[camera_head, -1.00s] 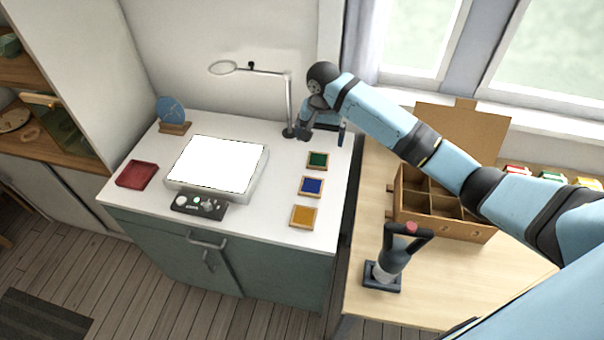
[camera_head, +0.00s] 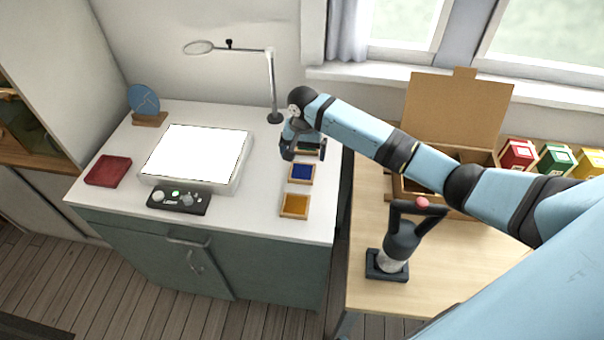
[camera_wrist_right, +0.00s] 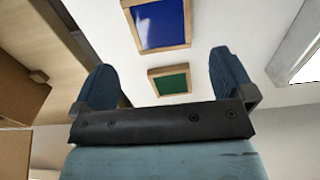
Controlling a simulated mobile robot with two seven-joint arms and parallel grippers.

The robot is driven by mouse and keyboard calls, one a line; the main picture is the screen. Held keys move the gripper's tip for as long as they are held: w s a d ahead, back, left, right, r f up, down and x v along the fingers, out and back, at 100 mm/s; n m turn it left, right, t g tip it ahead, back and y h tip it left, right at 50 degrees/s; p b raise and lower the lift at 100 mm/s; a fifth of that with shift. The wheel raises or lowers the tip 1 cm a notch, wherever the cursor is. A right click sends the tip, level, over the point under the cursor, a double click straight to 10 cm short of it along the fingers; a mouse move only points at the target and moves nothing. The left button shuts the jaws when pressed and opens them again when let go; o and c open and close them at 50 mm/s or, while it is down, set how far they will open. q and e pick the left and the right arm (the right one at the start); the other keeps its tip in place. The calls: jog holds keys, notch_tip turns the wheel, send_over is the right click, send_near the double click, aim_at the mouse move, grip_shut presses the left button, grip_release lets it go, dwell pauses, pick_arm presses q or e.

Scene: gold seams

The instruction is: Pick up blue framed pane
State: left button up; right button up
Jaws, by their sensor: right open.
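The blue framed pane (camera_head: 301,173) lies flat on the white cabinet top, between the green and amber panes. It also shows in the right wrist view (camera_wrist_right: 161,24), beyond the fingertips near the top edge. My right gripper (camera_head: 303,155) is open and empty, above the green framed pane (camera_head: 308,148), which it partly hides in the head view. In the right wrist view the two fingers (camera_wrist_right: 168,75) stand apart, with the green pane (camera_wrist_right: 170,79) seen between them. My left gripper is not in view.
The amber framed pane (camera_head: 295,205) lies in front of the blue one. A glowing light panel (camera_head: 196,152), a control box (camera_head: 179,200) and a red tray (camera_head: 108,171) are to the left. A magnifier lamp (camera_head: 272,90) stands behind. A wooden table (camera_head: 445,265) is at right.

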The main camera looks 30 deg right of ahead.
aim_at(302, 169)
notch_tip(302, 169, down, 7)
jog(key=shift+a+r, duration=0.15)
dwell(0.4)
jog(key=c, duration=0.9)
